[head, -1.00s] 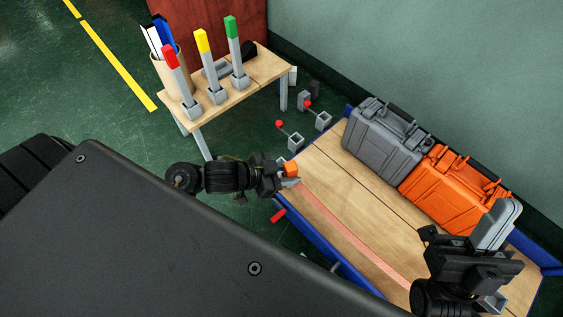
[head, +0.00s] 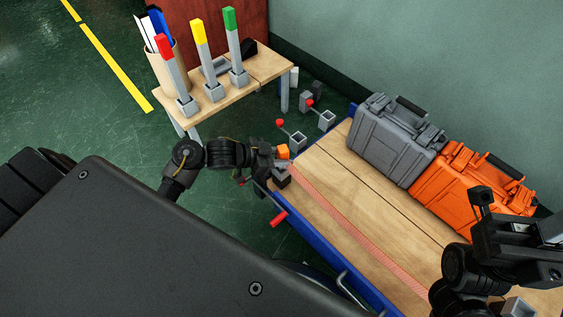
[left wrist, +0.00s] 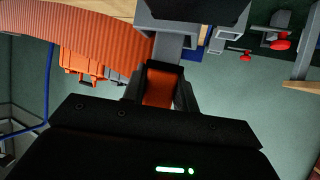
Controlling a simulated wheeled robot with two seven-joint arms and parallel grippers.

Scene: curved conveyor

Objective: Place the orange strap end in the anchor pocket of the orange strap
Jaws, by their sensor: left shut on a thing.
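My left gripper (head: 283,160) is at the near left corner of the wooden bed, shut on the orange strap end (head: 283,151). In the left wrist view, the orange strap end (left wrist: 159,86) sits between the fingers, with a grey piece (left wrist: 172,46) just beyond. The orange strap (head: 345,221) runs across the bed towards the lower right; in the left wrist view its ribbed band (left wrist: 80,38) curves at upper left. A dark grey block (head: 282,179), possibly an anchor pocket, is just below the gripper; I cannot tell whether the end touches it. My right gripper (head: 500,215) is at lower right, its jaws unclear.
Two grey pockets (head: 299,141) (head: 327,120) with red-knobbed levers stand beyond the bed's left end. A grey case (head: 390,140) and an orange case (head: 470,180) stand along the bed's far side. A small table (head: 255,88) holds red, yellow and green-topped posts.

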